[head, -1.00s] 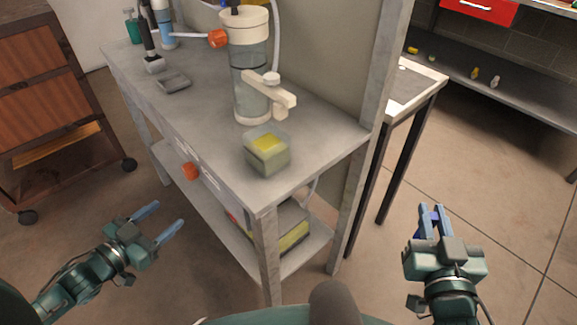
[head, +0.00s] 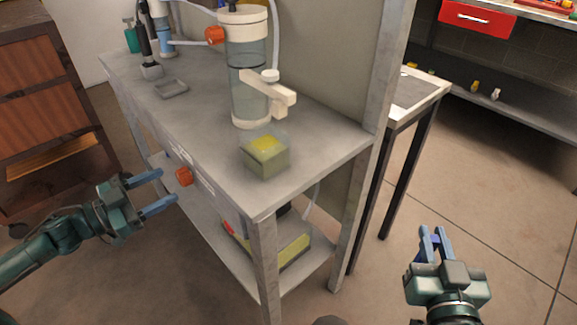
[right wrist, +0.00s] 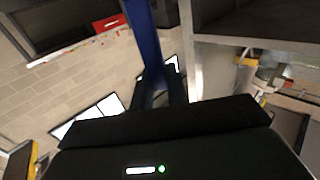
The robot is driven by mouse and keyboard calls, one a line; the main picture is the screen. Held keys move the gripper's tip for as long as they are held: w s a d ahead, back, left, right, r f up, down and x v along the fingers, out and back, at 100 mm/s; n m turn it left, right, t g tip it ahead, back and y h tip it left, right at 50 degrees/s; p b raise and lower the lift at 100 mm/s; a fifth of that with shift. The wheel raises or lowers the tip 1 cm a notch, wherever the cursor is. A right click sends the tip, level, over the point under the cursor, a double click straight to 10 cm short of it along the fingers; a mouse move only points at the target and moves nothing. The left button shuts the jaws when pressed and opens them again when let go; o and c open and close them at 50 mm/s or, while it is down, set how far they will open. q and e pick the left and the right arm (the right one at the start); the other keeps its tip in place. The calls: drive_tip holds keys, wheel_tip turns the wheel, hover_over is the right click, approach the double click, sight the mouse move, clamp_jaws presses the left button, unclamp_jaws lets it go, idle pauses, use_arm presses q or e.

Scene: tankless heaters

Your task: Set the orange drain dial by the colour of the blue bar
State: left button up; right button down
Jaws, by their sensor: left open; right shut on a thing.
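An orange dial (head: 184,176) sits on the front face of the grey bench, beside a pale label strip. I cannot tell from the pictures which is the drain dial. My left gripper (head: 168,187) is open, with its blue fingertips just left of the front dial; contact is unclear. My right gripper (head: 435,237) is shut on the blue bar over open floor at the right. The bar (right wrist: 144,35) stands out ahead of the gripper in the right wrist view.
The grey bench (head: 205,130) carries the clear cylinder (head: 247,65) with a beige lever (head: 268,90), a glassy block with a yellow top (head: 265,157) and a small tray (head: 171,89). A wooden cabinet (head: 45,90) stands left.

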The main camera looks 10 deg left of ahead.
sight(179, 178)
use_arm(q)
drive_tip(key=shift+x, duration=2)
use_arm(e)
drive_tip(key=shift+f, duration=0.35)
use_arm(q)
drive_tip(key=c, duration=1)
